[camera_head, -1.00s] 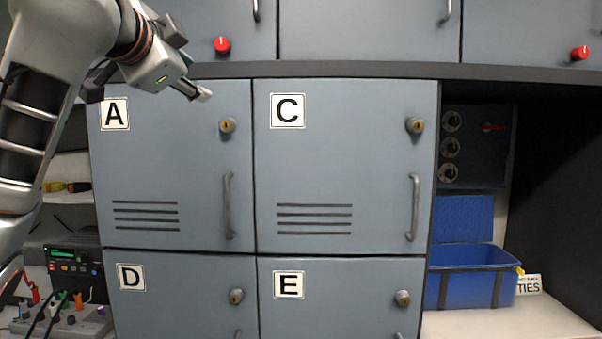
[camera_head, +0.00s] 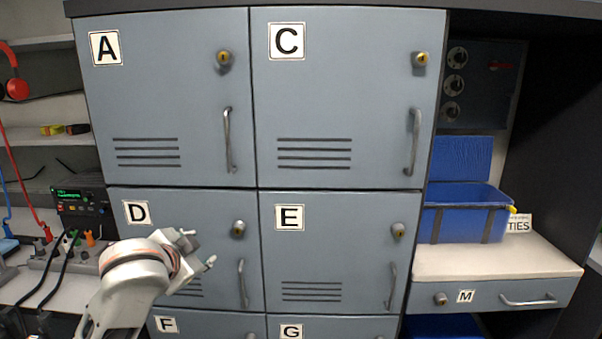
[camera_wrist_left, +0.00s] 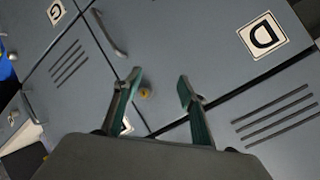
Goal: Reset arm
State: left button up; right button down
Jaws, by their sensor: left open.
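My left gripper (camera_head: 201,248) is low in the head view, at the end of my left arm, in front of the locker door marked D (camera_head: 137,212). Its two fingers are apart, with nothing between them. In the left wrist view, the open fingers (camera_wrist_left: 160,82) point at the grey doors, and a brass lock (camera_wrist_left: 145,93) shows between them. The gap between fingertips and doors is hard to judge. My right gripper is in neither view.
Grey locker doors, including A (camera_head: 170,90), C (camera_head: 335,90) and E (camera_head: 335,255), are shut, with protruding handles and locks. A blue bin (camera_head: 465,217) stands on a white ledge (camera_head: 500,260) at right. Cables and a power unit (camera_head: 80,205) crowd the bench at left.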

pick_arm(q)
jog(key=s+a+f+n+g+y, duration=0.1)
jog(key=s+a+f, duration=0.2)
jog(key=s+f, duration=0.5)
jog(key=s+a+f+n+g+y, duration=0.1)
jog(key=s+a+f, duration=0.3)
jog(key=f, duration=0.6)
jog(key=s+a+f+g+y, duration=0.1)
jog(key=s+a+f, duration=0.15)
jog(key=s, duration=0.45)
jog(key=s+a+f+g+y, duration=0.1)
jog(key=s+a+f, duration=0.15)
jog(key=s, duration=0.35)
jog(key=s+a+f+g+y, duration=0.1)
jog(key=s+a+f, duration=0.1)
jog(key=s+f, duration=0.35)
jog(key=d+f+n+t+h, duration=0.1)
jog(key=d+f+h, duration=0.3)
jog(key=d+f, duration=0.2)
jog(key=d+f+n+t+h, duration=0.2)
jog(key=d+f, duration=0.4)
jog(key=d, duration=0.4)
jog(key=shift+w+d+h, duration=0.35)
jog(key=shift+w+h, duration=0.1)
jog(key=shift+h, duration=0.45)
